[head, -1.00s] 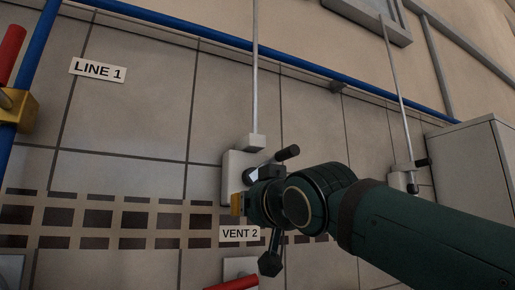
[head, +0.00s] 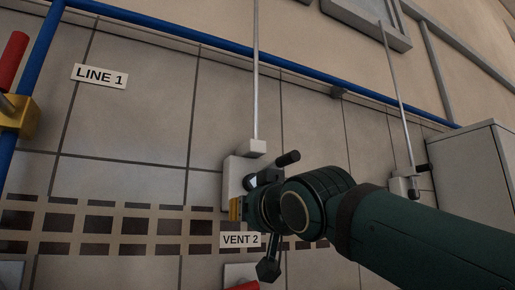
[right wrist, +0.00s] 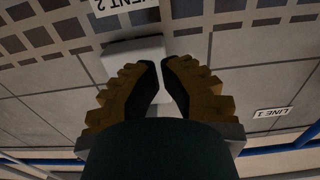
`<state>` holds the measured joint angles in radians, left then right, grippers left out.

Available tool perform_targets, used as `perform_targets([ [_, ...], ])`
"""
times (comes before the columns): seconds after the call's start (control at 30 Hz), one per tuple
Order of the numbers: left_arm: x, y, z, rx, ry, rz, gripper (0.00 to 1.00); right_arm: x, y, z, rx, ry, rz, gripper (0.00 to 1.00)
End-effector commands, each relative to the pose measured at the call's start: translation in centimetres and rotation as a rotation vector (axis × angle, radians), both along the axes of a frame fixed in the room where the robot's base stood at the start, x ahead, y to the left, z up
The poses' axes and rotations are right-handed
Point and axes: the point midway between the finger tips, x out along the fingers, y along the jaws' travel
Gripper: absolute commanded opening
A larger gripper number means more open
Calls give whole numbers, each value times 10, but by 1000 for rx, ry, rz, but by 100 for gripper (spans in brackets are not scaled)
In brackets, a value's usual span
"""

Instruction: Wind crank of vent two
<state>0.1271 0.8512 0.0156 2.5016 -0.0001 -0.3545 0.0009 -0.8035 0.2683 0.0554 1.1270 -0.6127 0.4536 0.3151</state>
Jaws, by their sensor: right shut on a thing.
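The crank of vent two (head: 288,158) shows in the head view as a black handle standing out from a pale wall box (head: 235,172). The box sits above the sign reading VENT 2 (head: 240,239). My right gripper (head: 238,208) is in front of the box's lower part, and its wrist covers part of the crank. In the right wrist view the two ridged yellow fingers (right wrist: 162,75) are close together before the pale box (right wrist: 138,57). The grip itself is hidden, so I cannot see which part of the crank is between them. My left gripper is not in view.
A thin rod (head: 256,80) rises from the box. A second box with a crank (head: 402,186) is to the right, beside a grey cabinet (head: 480,175). A blue pipe (head: 300,72) crosses above. A red-handled valve (head: 15,60) is at the left, near the LINE 1 sign (head: 99,76).

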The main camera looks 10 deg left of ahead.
Motion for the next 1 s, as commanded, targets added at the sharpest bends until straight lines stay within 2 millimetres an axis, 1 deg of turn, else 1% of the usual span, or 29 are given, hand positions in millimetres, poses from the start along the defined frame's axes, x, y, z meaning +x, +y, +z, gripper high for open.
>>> perform_targets([
  [0.6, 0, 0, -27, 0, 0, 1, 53, -43, -32, -1, 2, -2, 0, 0],
  [0.83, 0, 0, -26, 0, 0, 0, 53, -59, -43, 1, 0, -1, 0, 0],
  [1.0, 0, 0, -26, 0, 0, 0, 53, -64, -47, 0, 0, -1, 0, 0],
])
